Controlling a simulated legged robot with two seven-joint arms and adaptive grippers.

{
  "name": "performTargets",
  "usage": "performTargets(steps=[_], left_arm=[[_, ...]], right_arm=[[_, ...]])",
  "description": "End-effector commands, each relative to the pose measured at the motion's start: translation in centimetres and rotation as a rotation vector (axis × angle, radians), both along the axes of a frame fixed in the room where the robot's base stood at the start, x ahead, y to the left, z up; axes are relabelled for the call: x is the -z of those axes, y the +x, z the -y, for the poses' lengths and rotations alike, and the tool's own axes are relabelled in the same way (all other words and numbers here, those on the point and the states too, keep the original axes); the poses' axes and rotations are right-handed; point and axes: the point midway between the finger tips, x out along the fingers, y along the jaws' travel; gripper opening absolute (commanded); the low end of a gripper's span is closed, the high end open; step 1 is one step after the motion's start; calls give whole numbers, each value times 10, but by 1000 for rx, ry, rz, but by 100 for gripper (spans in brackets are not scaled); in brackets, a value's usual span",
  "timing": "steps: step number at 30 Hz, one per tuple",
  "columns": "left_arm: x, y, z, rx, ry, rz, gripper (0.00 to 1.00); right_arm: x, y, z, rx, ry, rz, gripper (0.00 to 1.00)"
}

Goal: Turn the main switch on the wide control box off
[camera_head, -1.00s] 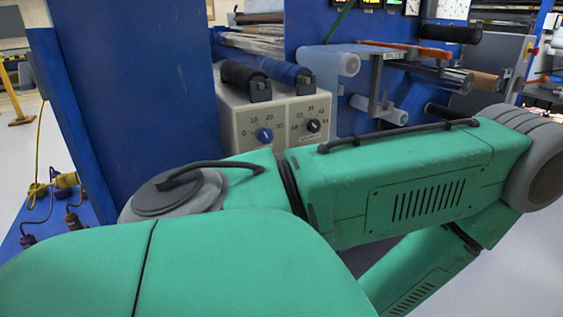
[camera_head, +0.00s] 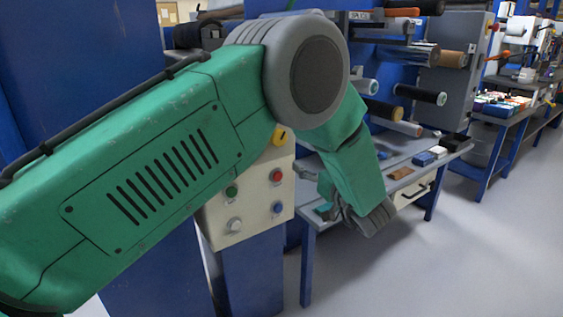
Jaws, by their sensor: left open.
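A cream control box (camera_head: 246,212) stands on a blue post left of centre, its upper part hidden behind my left arm. Its front carries a green, a red, a blue and a white button. A yellow round switch (camera_head: 280,136) shows at the arm's lower edge, partly covered; its setting cannot be made out. My left gripper (camera_head: 345,207) is open and empty, right of the box and apart from it, above the edge of a blue-legged table. My right gripper is not in view.
The blue-legged table (camera_head: 412,168) holds small blue, white and brown items. Rollers (camera_head: 420,94) stick out above it from a blue frame. A blue panel (camera_head: 80,60) stands at the left. The grey floor at the right is free.

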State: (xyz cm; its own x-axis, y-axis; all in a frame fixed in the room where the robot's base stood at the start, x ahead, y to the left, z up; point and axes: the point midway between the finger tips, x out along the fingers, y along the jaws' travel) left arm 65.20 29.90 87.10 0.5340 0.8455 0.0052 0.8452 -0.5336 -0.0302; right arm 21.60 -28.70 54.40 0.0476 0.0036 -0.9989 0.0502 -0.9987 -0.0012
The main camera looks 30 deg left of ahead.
Motion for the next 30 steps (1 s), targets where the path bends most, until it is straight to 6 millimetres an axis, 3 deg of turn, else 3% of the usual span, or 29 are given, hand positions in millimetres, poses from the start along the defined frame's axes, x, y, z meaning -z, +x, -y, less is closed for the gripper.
performTargets(steps=[1,3,11,24,30], left_arm=[[-6,1,2,-56,-11,39,64],[-16,-1,2,-119,-27,65,64],[-27,3,-12,-176,-40,82,64],[-26,37,-94,-172,-39,83,64],[-27,46,-116,-172,-39,81,64]], right_arm=[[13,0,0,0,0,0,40],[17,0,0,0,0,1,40],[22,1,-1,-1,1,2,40],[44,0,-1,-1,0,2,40],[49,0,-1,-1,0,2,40]])
